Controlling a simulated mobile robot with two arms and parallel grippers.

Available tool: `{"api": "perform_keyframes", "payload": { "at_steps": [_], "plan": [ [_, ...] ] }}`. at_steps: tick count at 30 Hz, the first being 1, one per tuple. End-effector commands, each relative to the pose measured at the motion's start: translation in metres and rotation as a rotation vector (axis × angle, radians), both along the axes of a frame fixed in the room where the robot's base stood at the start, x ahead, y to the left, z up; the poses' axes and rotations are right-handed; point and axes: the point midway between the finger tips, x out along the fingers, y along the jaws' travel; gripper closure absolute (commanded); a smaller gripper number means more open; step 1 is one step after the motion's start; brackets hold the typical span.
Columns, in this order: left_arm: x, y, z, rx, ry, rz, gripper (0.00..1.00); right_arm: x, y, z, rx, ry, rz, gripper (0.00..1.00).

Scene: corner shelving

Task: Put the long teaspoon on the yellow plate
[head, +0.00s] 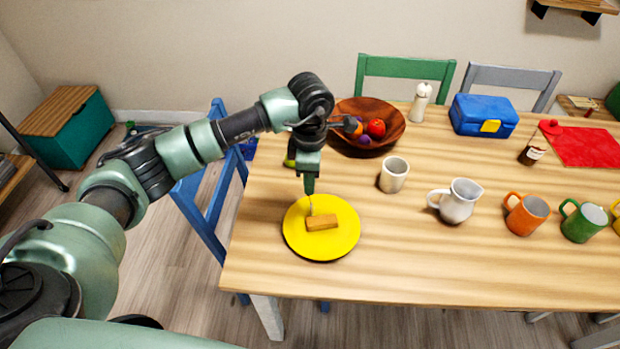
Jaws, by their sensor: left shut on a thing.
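The yellow plate (338,246) lies on the table near its left front corner, with a small brown block on it. My left gripper (309,190) points down over the back part of the plate and is shut on a thin pale object. This looks like the long teaspoon (311,208), upright, with its lower end close behind the block. Most of the spoon is hidden or too small to make out. I cannot tell whether it touches the plate. My right gripper is not in view.
The brown block (321,222) takes up the plate's middle. A wooden fruit bowl (392,138) stands behind, close to my left wrist. A beige cup (393,175) and a white jug (456,201) stand to the right. The table front right of the plate is clear.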

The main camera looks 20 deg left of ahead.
Motion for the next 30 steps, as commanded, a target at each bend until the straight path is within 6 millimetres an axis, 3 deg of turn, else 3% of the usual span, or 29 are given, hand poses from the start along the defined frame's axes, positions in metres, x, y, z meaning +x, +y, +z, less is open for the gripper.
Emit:
{"api": "perform_keyframes", "payload": {
  "at_steps": [9,10,12,24,30],
  "plan": [
    [0.001,0.0,-0.004,0.0,-0.002,-0.001,1.0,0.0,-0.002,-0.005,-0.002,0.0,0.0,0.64],
    [0.001,0.0,-0.002,0.0,-0.002,0.0,0.83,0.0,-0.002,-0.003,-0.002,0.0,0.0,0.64],
    [0.001,0.0,-0.002,0.0,-0.002,0.0,0.7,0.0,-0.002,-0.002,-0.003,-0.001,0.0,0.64],
    [0.001,0.0,0.004,-0.001,-0.003,0.0,0.7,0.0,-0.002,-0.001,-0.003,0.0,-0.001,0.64],
    [0.002,0.0,0.038,-0.002,-0.008,-0.001,0.7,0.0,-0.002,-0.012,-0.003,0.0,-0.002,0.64]
  ]
}}
